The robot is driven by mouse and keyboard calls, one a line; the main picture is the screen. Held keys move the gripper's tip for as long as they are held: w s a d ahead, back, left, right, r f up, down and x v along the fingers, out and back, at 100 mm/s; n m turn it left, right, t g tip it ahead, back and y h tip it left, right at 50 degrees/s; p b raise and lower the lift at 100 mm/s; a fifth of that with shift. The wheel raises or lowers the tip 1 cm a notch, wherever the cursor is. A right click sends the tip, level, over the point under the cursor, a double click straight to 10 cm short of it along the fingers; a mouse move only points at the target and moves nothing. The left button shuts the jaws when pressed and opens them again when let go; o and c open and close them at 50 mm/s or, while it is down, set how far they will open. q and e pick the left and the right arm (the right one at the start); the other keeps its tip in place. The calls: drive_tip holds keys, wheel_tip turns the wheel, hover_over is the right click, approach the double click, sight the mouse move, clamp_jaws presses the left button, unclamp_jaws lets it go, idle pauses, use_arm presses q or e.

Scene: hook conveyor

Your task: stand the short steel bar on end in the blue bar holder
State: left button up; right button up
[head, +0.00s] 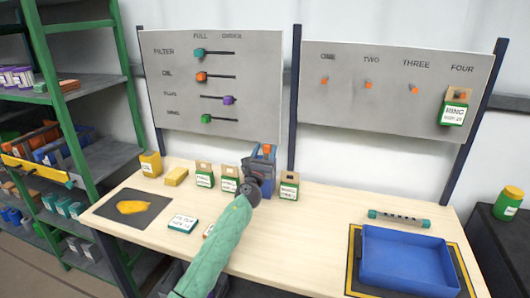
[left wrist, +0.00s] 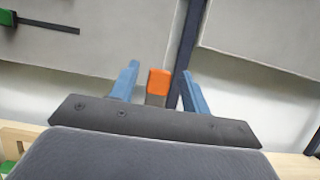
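My left gripper (head: 264,153) is above the back middle of the table, blue fingers upward. In the left wrist view the fingers (left wrist: 160,82) stand apart, with a small gap on each side of an upright orange-topped piece (left wrist: 158,82). Its lower part is brownish grey and hidden by the gripper body. I cannot tell if it is the short steel bar. A dark bar with teal ends (head: 398,219) lies behind a blue tray (head: 408,287) at the right. My right gripper is not in view.
Small labelled boxes (head: 204,180) stand along the table's back near the gripper, another (head: 289,190) to its right. Two grey boards (head: 215,105) rise behind. A dark mat (head: 105,208) with a yellow piece lies left.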

use_arm(q)
drive_tip(key=shift+f, duration=0.1)
drive_tip(key=shift+s+a+f, duration=0.1)
drive_tip(key=shift+s+f, duration=0.05)
drive_tip(key=shift+s, duration=0.2)
drive_tip(key=v, duration=0.7)
drive_tip(key=shift+b, duration=0.45)
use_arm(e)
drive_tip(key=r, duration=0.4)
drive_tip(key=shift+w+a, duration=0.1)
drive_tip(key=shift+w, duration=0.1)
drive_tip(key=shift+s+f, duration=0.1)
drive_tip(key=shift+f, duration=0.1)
